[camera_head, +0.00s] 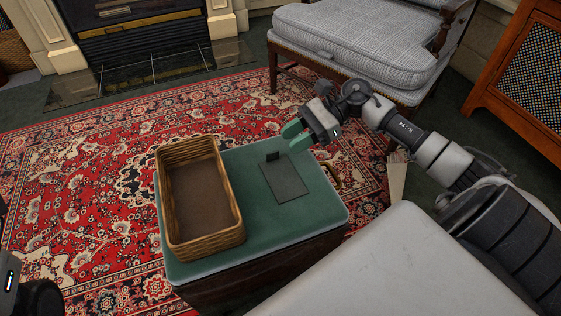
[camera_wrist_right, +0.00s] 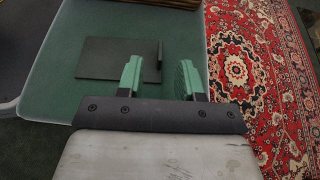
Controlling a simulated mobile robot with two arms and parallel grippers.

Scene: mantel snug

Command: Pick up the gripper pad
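A small dark block, which I take for the gripper pad (camera_head: 273,156), stands upright at the far edge of a flat dark grey mat (camera_head: 287,184). The mat lies on a green-topped stand. In the right wrist view the pad (camera_wrist_right: 160,54) shows as a thin dark upright piece at the right edge of the mat (camera_wrist_right: 105,60). My right gripper (camera_head: 293,136), with green fingers, is open and empty above the stand's far edge, close to the pad. In the wrist view the pad appears between the fingertips (camera_wrist_right: 161,68), not visibly touched. My left gripper's fingers are not visible.
A wicker basket (camera_head: 241,236) stands on the green top (camera_head: 300,222) left of the mat. A plaid armchair (camera_head: 350,40) is behind my right arm. A patterned red rug (camera_head: 90,190) covers the floor. A wooden cabinet (camera_head: 495,98) is at right.

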